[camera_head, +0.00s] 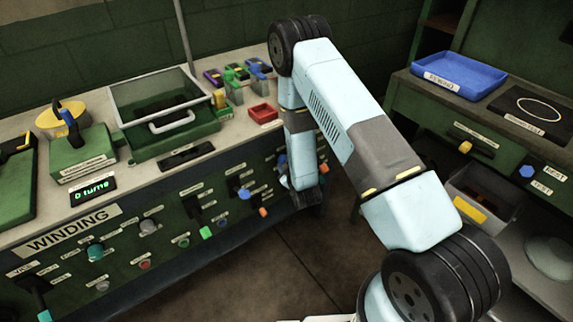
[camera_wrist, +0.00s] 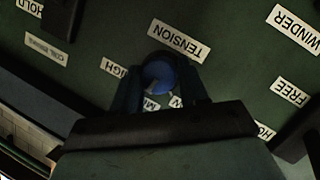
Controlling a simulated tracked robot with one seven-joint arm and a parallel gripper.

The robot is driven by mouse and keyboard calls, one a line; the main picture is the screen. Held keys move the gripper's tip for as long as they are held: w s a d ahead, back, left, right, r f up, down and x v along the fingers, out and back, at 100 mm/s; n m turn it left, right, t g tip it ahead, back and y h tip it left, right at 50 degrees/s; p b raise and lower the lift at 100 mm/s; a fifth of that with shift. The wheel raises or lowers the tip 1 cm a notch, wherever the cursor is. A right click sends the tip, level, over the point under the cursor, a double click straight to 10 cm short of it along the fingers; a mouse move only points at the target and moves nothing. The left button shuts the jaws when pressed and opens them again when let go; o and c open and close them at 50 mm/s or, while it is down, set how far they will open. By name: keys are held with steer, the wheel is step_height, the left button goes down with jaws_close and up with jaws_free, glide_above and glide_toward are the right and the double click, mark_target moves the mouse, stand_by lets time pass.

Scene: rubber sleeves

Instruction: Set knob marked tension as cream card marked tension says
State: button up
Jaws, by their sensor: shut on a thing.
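In the wrist view a blue round knob (camera_wrist: 158,71) sits on the green panel just under a white label reading TENSION (camera_wrist: 178,42). My gripper (camera_wrist: 163,88) has its dark fingers on either side of the knob and is shut on it. A label reading HIGH (camera_wrist: 113,68) lies to the knob's left. Other labels below it are partly covered by the fingers and the gripper body. A pale mark shows on the knob, but its exact pointing is hard to tell. In the head view my arm mostly hides the gripper. I cannot make out a cream card marked tension.
The wrist view also shows labels WINDER (camera_wrist: 295,28) and FREE (camera_wrist: 291,92) to the right. In the head view, the bench front marked WINDING (camera_head: 75,230) carries several other knobs and levers. A red tray (camera_head: 263,113) stands on the bench; a blue tray (camera_head: 458,75) stands far right.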

steer(key=shift+n, duration=0.5)
steer(key=shift+t, duration=0.3)
steer(key=o, duration=1)
steer(key=shift+o, duration=0.2)
steer(key=v, duration=1.3)
steer(key=shift+s, duration=0.4)
